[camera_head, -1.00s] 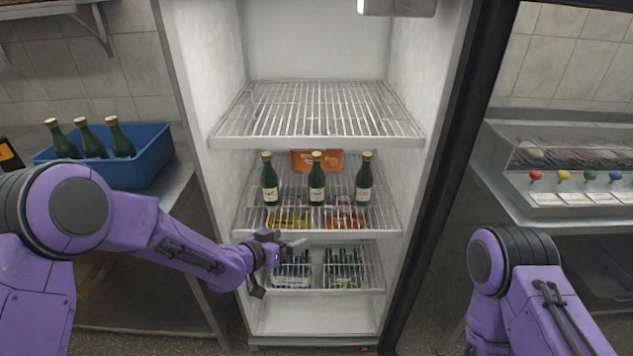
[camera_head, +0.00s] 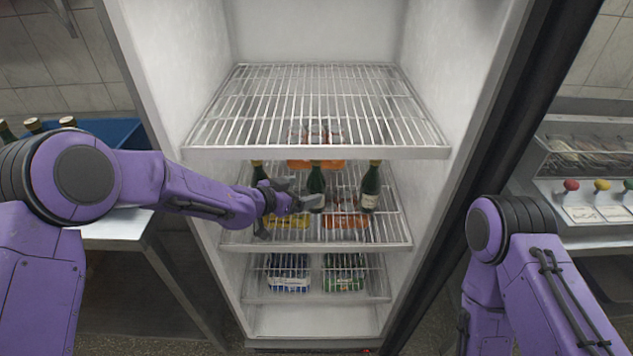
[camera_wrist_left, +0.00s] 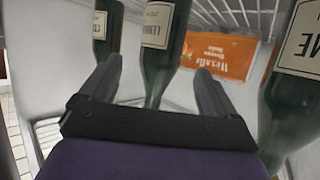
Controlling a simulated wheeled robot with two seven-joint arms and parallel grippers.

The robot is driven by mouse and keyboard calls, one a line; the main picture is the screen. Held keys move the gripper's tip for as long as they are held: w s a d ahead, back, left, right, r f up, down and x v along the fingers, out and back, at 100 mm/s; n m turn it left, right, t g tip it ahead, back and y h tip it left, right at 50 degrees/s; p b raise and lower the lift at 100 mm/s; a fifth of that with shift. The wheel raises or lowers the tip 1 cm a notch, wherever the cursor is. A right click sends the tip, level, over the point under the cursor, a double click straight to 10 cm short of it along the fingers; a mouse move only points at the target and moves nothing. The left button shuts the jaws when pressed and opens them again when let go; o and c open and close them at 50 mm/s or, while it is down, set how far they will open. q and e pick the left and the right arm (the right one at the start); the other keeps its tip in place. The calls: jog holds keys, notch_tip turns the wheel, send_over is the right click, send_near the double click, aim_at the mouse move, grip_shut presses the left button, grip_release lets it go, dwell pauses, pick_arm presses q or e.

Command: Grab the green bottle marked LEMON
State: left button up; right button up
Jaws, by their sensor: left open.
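Three dark green bottles with cream labels stand in a row on the second fridge shelf: left (camera_head: 259,172), middle (camera_head: 316,186) and right (camera_head: 370,188). The label words are too small in the head view. My left gripper (camera_head: 299,198) is open at this row, hiding much of the left bottle and overlapping the middle one's lower part. In the left wrist view a green bottle (camera_wrist_left: 160,62) shows between the spread fingers (camera_wrist_left: 156,85); the fingers are not closed on it. Another bottle's label at right (camera_wrist_left: 303,40) shows "ME". My right gripper is out of view.
The wire shelf above (camera_head: 320,152) has a front edge just over the bottles. Blue packs (camera_head: 288,272) and green packs (camera_head: 344,272) sit on the shelf below. A blue crate (camera_head: 105,131) with bottles stands left.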

aim_at(320, 184)
pick_arm(q)
jog(key=p+x, duration=0.1)
jog(key=x, duration=0.7)
jog(key=shift+w+d+f+p, duration=0.15)
jog(key=shift+w+p, duration=0.1)
jog(key=shift+p, duration=0.15)
jog(key=c, duration=1.3)
jog(key=shift+c, duration=0.7)
jog(key=shift+r, duration=0.25)
